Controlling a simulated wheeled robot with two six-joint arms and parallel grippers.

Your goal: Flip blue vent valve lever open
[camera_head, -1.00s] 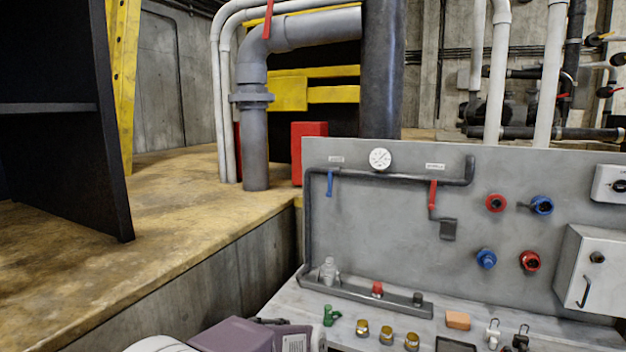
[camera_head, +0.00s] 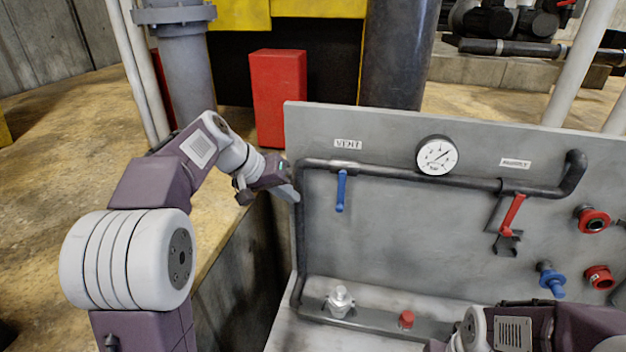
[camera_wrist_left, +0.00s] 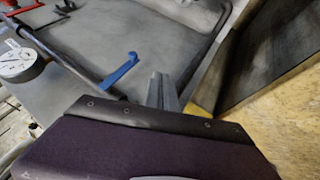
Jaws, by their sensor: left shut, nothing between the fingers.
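The blue vent valve lever (camera_head: 341,191) hangs straight down from the dark pipe (camera_head: 400,174) on the grey panel, below the label VENT. In the left wrist view the blue lever (camera_wrist_left: 119,72) lies just beyond my gripper's fingers, apart from them. My left gripper (camera_head: 291,193) is shut and empty at the panel's left edge, left of the lever and at about its height. Its closed fingers (camera_wrist_left: 162,92) also show in the left wrist view. My right arm shows at the lower right of the head view; its fingers are not in view.
A pressure gauge (camera_head: 437,156) and a red lever (camera_head: 513,212) sit right of the blue lever. A clear fitting (camera_head: 340,300) and a red cap (camera_head: 406,319) stand on the ledge. A red box (camera_head: 278,98) stands behind.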

